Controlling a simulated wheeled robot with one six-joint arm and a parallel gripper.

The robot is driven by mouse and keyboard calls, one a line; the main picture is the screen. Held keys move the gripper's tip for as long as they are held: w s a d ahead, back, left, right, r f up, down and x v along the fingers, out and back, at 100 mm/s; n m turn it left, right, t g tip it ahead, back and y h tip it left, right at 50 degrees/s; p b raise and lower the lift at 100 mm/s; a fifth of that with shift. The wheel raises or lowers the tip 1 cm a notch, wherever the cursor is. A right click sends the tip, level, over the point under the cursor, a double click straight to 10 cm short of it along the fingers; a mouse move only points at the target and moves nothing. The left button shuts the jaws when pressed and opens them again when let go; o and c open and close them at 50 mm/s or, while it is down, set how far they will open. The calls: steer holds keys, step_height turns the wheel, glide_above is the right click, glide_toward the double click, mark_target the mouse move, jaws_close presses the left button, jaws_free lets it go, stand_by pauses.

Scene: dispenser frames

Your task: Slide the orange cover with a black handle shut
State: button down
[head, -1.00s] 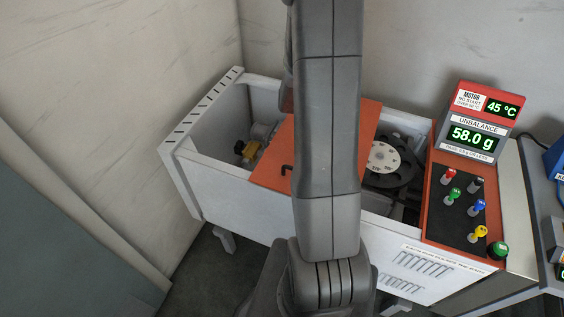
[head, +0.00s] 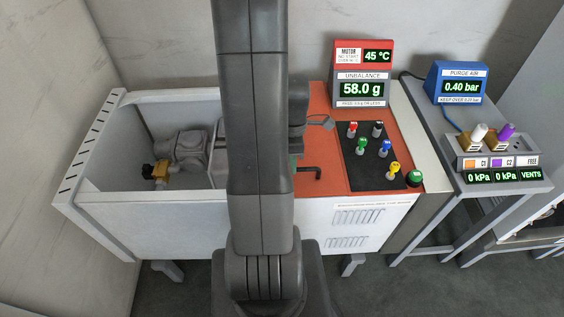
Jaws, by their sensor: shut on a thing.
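The orange cover (head: 306,158) lies on the white machine, largely hidden behind my arm. The bit of it that shows lies close against the orange control panel, and I cannot make out a gap between them. The right end of its black handle (head: 312,170) sticks out beside my arm. My gripper (head: 296,148) is mostly hidden behind my arm, above the handle's hidden part. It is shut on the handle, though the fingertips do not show.
The machine's left bay (head: 120,150) is open, with a grey motor (head: 185,150) inside. The control panel (head: 378,175) carries several coloured knobs, with an unbalance display (head: 361,90) behind. A blue purge air box (head: 460,85) and a valve block (head: 490,155) stand right.

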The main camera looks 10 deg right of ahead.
steer(key=shift+d+r, duration=0.1)
steer(key=c, duration=1.8)
jaws_free()
steer(key=shift+c, duration=0.2)
steer(key=o, duration=0.4)
steer(key=shift+d, duration=0.25)
steer(key=shift+a, duration=0.1)
steer(key=shift+w+r, duration=0.1)
steer(key=shift+r, duration=0.2)
steer(key=r, duration=0.4)
steer(key=w+r, duration=0.1)
steer(key=r, duration=0.3)
steer(key=w+r, duration=0.1)
steer(key=r, duration=0.4)
steer(key=shift+w+p, duration=0.25)
steer(key=shift+p, duration=0.1)
